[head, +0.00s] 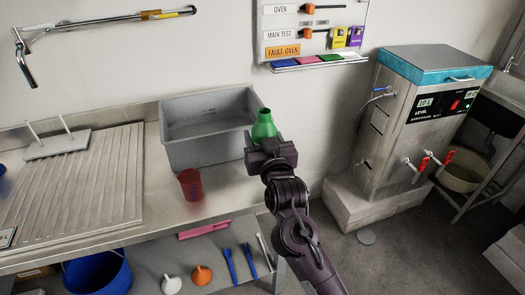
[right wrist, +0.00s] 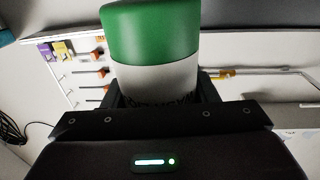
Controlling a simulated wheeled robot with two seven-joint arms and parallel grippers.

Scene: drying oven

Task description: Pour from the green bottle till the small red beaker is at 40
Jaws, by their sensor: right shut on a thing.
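The green bottle (head: 264,126) is in my right gripper (head: 268,152), upright or nearly so, by the right end of the grey bin. In the right wrist view the bottle (right wrist: 150,35) shows a green part and a pale grey-white part, with the gripper (right wrist: 160,95) shut around the pale part. The small red beaker (head: 191,185) stands upright on the steel bench, in front of the grey bin and left of the bottle. Its scale and its contents cannot be read from here. My left gripper is not in view.
The grey bin (head: 205,135) stands at the back of the bench. A ribbed drainboard (head: 90,190) with a small pronged rack (head: 57,145) lies to the left. Funnels and blue tools (head: 238,262) lie on the shelf below. A steel water unit (head: 415,120) stands on the right.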

